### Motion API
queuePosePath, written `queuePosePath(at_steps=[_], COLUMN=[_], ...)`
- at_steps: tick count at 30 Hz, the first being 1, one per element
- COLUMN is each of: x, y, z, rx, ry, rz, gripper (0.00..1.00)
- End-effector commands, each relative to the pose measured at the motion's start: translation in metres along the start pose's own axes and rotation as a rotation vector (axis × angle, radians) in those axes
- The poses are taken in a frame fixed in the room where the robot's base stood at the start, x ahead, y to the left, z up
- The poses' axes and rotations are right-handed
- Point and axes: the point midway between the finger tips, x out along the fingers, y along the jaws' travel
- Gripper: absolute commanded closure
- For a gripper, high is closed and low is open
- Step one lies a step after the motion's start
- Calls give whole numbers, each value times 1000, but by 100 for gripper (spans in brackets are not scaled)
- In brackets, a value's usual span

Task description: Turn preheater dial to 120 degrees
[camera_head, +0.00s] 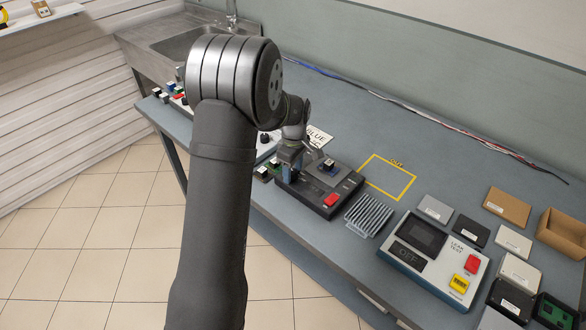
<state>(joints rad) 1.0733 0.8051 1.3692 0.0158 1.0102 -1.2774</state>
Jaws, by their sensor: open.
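A dark box-shaped unit (345,186) with a red button (332,200) sits on the bench near its front edge; it looks like the preheater. My gripper (290,168) is over the left part of this unit, pointing down, with its jaws open. I cannot make out the dial; my gripper and wrist cover that part of the unit. Whether my fingers touch anything is too small to tell. A small dark block with a pale label (328,165) is on the unit's back part, to the right of my gripper.
A finned grey rack (368,215) stands right of the unit. Further right is a leak test box (432,258) with red and yellow buttons, beside several flat boxes. A yellow-outlined area (388,177) behind is empty. Cables (430,128) run along the wall; a sink (195,42) is at back left.

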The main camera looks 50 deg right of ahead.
Motion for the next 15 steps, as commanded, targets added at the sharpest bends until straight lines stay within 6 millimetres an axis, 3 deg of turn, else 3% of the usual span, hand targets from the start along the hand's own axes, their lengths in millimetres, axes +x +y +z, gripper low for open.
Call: queuePosePath(at_steps=[3,10,15], x=[0,0,0], y=[0,0,0], z=[0,0,0], rx=[0,0,5], ry=[0,0,0], rz=[0,0,0], gripper=[48,93,93])
